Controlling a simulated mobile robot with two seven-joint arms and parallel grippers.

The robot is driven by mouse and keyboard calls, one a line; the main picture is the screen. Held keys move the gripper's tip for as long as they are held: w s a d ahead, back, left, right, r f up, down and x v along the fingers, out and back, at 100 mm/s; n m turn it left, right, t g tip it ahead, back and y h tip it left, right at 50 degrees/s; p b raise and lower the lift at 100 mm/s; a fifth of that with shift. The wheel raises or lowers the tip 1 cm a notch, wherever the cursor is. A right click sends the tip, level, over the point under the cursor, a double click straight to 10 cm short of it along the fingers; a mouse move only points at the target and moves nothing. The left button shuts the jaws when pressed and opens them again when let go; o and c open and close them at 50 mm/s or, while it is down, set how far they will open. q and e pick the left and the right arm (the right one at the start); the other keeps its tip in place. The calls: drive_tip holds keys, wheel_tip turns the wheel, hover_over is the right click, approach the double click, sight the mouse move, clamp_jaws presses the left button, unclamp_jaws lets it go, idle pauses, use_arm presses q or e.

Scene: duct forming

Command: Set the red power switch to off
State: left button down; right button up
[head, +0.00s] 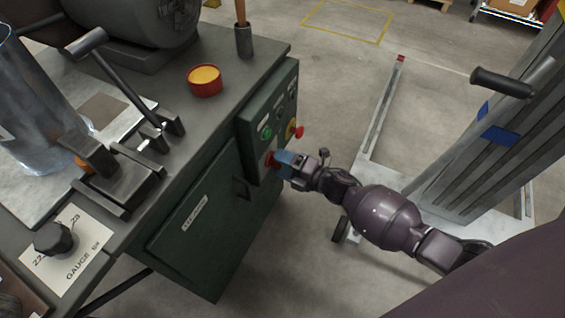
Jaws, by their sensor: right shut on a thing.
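The red power switch (270,159) is on the dark green control panel (250,134) on the side of the bench. My right gripper (283,163), with blue fingertips, reaches the panel from the right and is shut on the red switch. The fingertips cover part of the switch, so I cannot tell its setting. My left gripper is not in view.
A green button (266,132) and a red mushroom button on yellow (298,131) are close to my right gripper. A cabinet door (195,215) is below. A grey wheeled lift (480,140) stands at right.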

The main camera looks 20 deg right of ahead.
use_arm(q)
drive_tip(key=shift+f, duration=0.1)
use_arm(e)
drive_tip(key=o, duration=0.9)
use_arm(q)
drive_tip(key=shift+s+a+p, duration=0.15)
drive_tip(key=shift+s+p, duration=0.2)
drive_tip(key=shift+p, duration=0.45)
use_arm(e)
drive_tip(key=v, duration=1)
drive_tip(key=shift+s+d, duration=0.25)
drive_tip(key=shift+s, duration=0.1)
